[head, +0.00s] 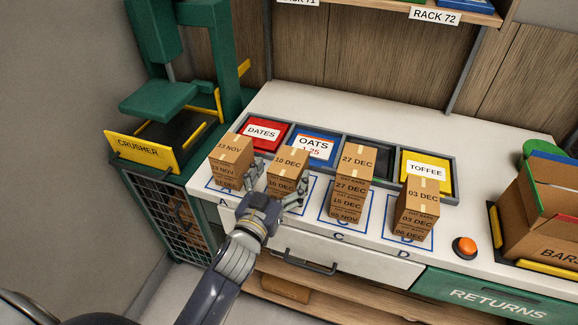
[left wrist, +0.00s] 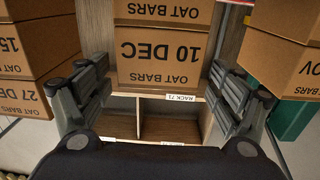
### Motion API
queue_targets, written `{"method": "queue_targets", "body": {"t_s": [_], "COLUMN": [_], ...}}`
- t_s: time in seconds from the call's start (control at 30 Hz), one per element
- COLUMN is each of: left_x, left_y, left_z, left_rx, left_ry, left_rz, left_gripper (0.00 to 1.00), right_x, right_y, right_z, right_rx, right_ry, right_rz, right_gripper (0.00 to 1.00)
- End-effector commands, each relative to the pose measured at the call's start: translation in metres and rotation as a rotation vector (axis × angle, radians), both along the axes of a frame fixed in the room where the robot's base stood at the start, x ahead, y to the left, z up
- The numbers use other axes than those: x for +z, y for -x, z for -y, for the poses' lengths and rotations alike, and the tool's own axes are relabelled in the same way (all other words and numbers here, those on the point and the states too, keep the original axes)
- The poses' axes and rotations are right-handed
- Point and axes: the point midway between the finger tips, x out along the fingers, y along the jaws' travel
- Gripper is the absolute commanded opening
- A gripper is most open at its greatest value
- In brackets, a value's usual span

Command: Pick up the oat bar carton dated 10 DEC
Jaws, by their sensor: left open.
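The oat bar carton dated 10 DEC (head: 288,160) is the brown top box of the stack on marked spot B. In the left wrist view the carton (left wrist: 160,68) shows its label upside down, straight ahead between the fingers. My left gripper (head: 278,181) is open at the near side of this stack, one finger toward each side of it. In the left wrist view the gripper (left wrist: 160,92) shows a gap between each finger and the carton. The lower part of the stack is partly hidden by the gripper. My right gripper is in neither view.
Carton stacks topped 13 NOV (head: 231,149), 27 DEC (head: 357,160) and 03 DEC (head: 422,192) stand close on both sides. Behind are coloured bins including OATS (head: 315,146). The green crusher (head: 160,100) stands left; an orange button (head: 465,247) and BARS box (head: 545,225) are right.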

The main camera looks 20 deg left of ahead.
Motion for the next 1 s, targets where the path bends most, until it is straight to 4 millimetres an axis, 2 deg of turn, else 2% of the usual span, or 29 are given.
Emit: {"method": "queue_targets", "body": {"t_s": [0.2,0.3,0.43,0.67,0.9,1.0], "left_x": [0.007,0.004,0.003,0.002,0.002,0.003], "left_y": [-0.029,-0.040,-0.047,-0.047,-0.047,-0.047], "left_z": [0.004,0.004,0.005,0.005,0.005,0.005], "left_rx": [0.000,-0.001,-0.001,-0.001,-0.001,-0.001], "left_ry": [-0.001,0.001,0.001,0.001,0.001,0.001], "left_rz": [0.002,0.001,0.002,0.001,0.001,0.003], "left_gripper": [0.86,0.86,0.86,0.86,0.33,0.33], "right_x": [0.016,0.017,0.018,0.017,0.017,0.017], "right_y": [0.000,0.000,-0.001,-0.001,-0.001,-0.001], "right_z": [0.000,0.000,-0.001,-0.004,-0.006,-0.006], "right_rx": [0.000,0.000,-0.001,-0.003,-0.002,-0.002], "right_ry": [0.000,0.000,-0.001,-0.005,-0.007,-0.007], "right_rz": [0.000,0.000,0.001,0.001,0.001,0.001], "right_gripper": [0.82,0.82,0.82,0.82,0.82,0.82]}}
